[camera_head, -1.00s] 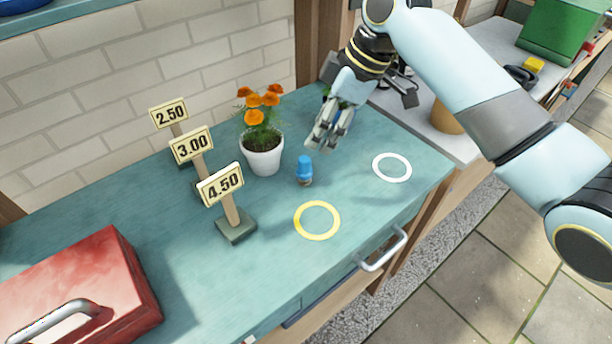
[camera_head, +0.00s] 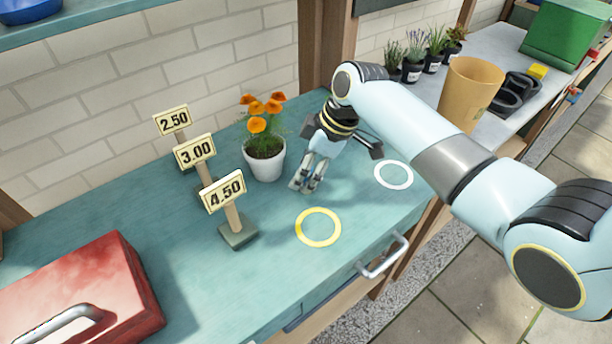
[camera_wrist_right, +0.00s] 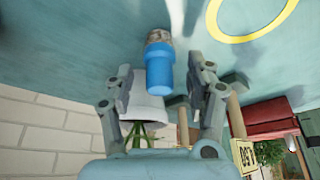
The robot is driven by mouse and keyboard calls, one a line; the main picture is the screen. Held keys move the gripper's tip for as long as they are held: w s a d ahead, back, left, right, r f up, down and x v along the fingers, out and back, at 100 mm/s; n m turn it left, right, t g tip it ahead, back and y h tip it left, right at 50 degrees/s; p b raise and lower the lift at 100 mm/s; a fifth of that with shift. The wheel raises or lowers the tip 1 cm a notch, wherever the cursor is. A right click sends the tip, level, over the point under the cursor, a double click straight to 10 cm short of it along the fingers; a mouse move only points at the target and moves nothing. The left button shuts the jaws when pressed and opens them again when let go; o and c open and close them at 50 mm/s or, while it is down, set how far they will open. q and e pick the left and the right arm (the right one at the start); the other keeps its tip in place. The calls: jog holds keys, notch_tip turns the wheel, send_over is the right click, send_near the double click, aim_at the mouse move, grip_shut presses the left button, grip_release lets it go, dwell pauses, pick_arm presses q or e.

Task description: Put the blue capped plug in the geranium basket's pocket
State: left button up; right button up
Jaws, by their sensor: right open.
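The blue capped plug (camera_wrist_right: 159,70) shows in the right wrist view between the spread fingers of my right gripper. It has a blue cap and a brownish root end, and no finger is clearly touching it. In the head view my right gripper (camera_head: 307,186) points down at the teal bench, just right of the white flower pot, and hides the plug. The gripper is open. I cannot make out a geranium basket or its pocket in either view. My left gripper is not in view.
A white pot (camera_head: 264,166) of orange flowers stands close left of the gripper. Price signs (camera_head: 225,192) and a red box (camera_head: 85,290) are further left. A yellow ring (camera_head: 318,243) and a white ring (camera_head: 407,175) mark clear bench. A tan pot (camera_head: 470,92) stands on the side counter.

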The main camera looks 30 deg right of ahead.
jog(key=c, duration=1)
jog(key=shift+c, duration=0.5)
